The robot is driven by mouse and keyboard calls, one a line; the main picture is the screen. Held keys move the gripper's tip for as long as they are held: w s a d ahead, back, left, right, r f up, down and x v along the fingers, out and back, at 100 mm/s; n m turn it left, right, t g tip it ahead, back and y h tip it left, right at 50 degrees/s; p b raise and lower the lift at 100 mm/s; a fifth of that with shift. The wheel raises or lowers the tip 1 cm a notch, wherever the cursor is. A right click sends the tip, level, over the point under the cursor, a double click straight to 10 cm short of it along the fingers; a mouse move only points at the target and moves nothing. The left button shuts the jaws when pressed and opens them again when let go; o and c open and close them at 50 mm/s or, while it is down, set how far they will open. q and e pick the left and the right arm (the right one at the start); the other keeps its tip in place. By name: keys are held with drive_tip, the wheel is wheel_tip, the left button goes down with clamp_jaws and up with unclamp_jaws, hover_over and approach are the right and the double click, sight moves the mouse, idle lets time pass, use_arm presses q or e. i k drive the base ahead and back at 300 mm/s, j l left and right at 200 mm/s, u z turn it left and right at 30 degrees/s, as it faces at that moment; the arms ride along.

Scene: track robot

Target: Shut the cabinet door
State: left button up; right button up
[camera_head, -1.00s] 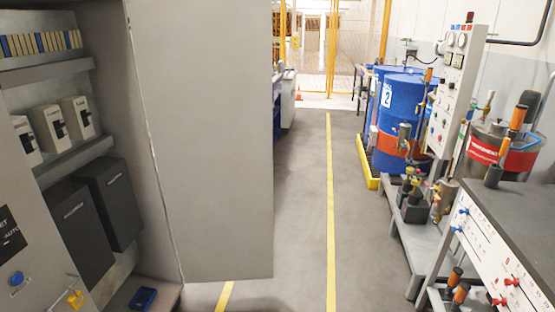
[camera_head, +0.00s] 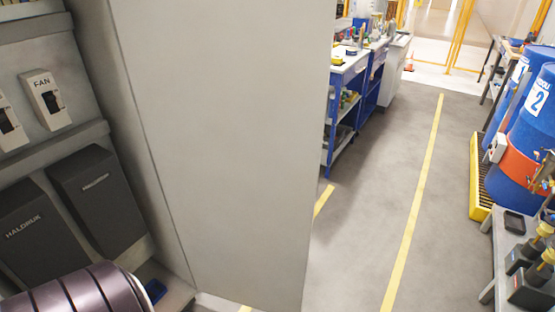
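The cabinet door (camera_head: 220,150) is a large light grey panel, standing open in the middle left of the head view. Its hinge side is along the cabinet's right edge and its free edge is at the right. The open cabinet (camera_head: 90,75) is at the left, with switch boxes such as the one labelled FAN (camera_head: 46,98) and dark grey units (camera_head: 98,190) inside. A dark, ribbed part of my own arm shows at the bottom left, in front of the cabinet. Neither gripper is in view.
A blue workbench (camera_head: 345,110) with items stands behind the door. Blue drums (camera_head: 530,140) on a yellow tray (camera_head: 478,190) and a bench with equipment (camera_head: 515,265) are at the right. The grey floor (camera_head: 370,210) with yellow lines is clear between them.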

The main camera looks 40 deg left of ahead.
sight(231, 96)
drive_tip(key=i+u, duration=0.1)
drive_tip(key=i, duration=0.4)
drive_tip(key=i+l+u, duration=0.1)
drive_tip(key=i, duration=0.4)
drive_tip(key=i+u, duration=0.15)
drive_tip(key=i, duration=0.3)
drive_tip(key=i+l+u, duration=0.1)
drive_tip(key=i+l, duration=0.15)
drive_tip(key=i, duration=0.25)
drive_tip(key=i+u, duration=0.4)
drive_tip(key=i+l+u, duration=0.1)
drive_tip(key=i+u, duration=0.15)
drive_tip(key=u, duration=0.2)
drive_tip(key=i+l+u, duration=0.2)
drive_tip(key=u, duration=0.2)
drive_tip(key=i+u, duration=0.1)
drive_tip(key=u, duration=2.05)
